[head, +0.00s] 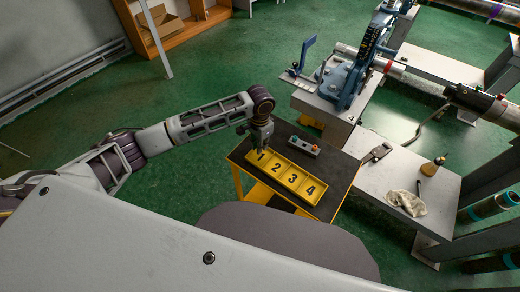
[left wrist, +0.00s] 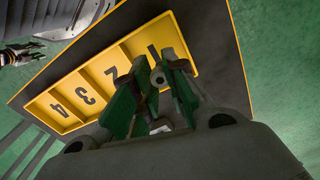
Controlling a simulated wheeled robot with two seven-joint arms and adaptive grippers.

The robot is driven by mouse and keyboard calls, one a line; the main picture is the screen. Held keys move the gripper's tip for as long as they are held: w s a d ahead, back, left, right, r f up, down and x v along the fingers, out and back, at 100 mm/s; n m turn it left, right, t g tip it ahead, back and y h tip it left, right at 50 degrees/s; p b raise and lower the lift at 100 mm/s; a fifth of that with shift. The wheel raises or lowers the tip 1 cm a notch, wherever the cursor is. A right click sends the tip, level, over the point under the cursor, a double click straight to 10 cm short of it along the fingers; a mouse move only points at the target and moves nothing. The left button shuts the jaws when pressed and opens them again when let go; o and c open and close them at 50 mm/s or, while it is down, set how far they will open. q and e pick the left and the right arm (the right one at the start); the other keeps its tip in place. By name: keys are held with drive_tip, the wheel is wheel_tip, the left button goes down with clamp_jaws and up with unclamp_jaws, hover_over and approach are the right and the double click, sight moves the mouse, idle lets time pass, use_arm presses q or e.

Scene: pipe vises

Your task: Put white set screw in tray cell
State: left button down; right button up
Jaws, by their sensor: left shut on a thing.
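The yellow tray (head: 284,198) has cells numbered 1 to 4 and lies on a dark-topped cart (head: 335,172). It also shows in the left wrist view (left wrist: 63,128). My left gripper (head: 262,148) is over cell 1, pointing down. In the left wrist view its green-padded fingers (left wrist: 155,103) are closed in on a small pale piece with a hole in its end (left wrist: 158,77), which looks like the white set screw. The fingers hide much of it and part of cell 1. In the head view the screw cannot be made out. My right gripper is not in view.
A small grey block with coloured pieces (head: 303,146) stands behind the tray on the cart. A blue vise (head: 342,78) sits on a bench beyond.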

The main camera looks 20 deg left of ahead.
use_arm(q)
wheel_tip(320, 180, down, 2)
drive_tip(key=shift+f, duration=0.55)
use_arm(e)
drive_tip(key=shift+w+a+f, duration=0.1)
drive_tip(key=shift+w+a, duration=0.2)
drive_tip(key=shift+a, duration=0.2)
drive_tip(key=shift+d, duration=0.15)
